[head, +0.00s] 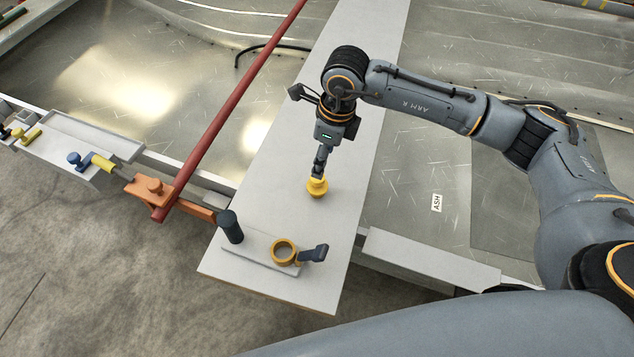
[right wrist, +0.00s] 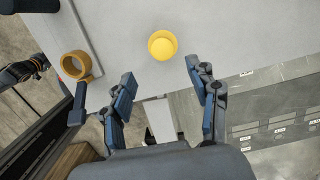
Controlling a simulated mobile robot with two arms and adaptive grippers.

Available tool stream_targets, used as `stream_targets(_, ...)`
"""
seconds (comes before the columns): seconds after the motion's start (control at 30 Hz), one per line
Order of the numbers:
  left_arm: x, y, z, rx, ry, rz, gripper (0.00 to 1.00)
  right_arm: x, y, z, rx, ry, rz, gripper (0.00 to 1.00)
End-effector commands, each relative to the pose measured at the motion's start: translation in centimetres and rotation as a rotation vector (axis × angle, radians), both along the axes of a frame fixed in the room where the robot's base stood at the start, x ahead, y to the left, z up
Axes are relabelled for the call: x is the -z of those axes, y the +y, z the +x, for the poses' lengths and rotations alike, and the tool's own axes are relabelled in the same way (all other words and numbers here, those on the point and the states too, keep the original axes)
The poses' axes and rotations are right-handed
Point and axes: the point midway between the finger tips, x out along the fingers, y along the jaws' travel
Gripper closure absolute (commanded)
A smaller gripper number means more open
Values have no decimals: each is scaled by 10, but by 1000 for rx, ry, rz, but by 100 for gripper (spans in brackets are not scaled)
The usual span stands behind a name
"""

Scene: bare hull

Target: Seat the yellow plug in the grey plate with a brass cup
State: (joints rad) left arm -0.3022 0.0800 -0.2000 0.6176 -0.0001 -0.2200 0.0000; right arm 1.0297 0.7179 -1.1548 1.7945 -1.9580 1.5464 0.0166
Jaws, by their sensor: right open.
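The yellow plug (head: 317,188) stands upright on the long pale board. It also shows in the right wrist view (right wrist: 162,46), just beyond the fingertips. My right gripper (head: 319,172) points down over the plug. In the right wrist view its fingers (right wrist: 160,75) are apart, with nothing between them. The grey plate (head: 257,254) lies near the board's front end. It carries the brass cup (head: 284,251), whose opening faces up and looks empty. The cup also shows in the right wrist view (right wrist: 76,66).
A dark post (head: 230,227) stands on the plate's left end, and a dark lever (head: 315,253) sticks out right of the cup. A red bar (head: 230,107) and orange clamp (head: 150,189) lie left of the board (head: 350,90). The board between plug and plate is clear.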

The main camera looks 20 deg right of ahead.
Motion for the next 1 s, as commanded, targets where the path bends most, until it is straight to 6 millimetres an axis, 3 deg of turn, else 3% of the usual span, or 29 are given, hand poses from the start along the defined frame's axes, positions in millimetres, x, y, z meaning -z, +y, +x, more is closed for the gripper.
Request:
stream_targets(0.1, -2, 0, -1, 0, 2, 0, 40, 21, 4, 1, 0, 3, 2, 40)
stream_targets(0.37, -4, 0, -1, 0, 1, 0, 40, 42, 6, 4, 0, 1, 3, 40)
stream_targets(0.63, -11, 0, 2, 0, -3, -1, 40, 79, 10, 11, -1, 2, 4, 40)
stream_targets(0.97, -12, -1, 5, 0, -7, -1, 40, 89, 10, 13, -1, -1, 4, 40)
stream_targets(1.0, -12, -1, 5, 0, -7, -1, 40, 89, 10, 13, -1, -1, 4, 46)
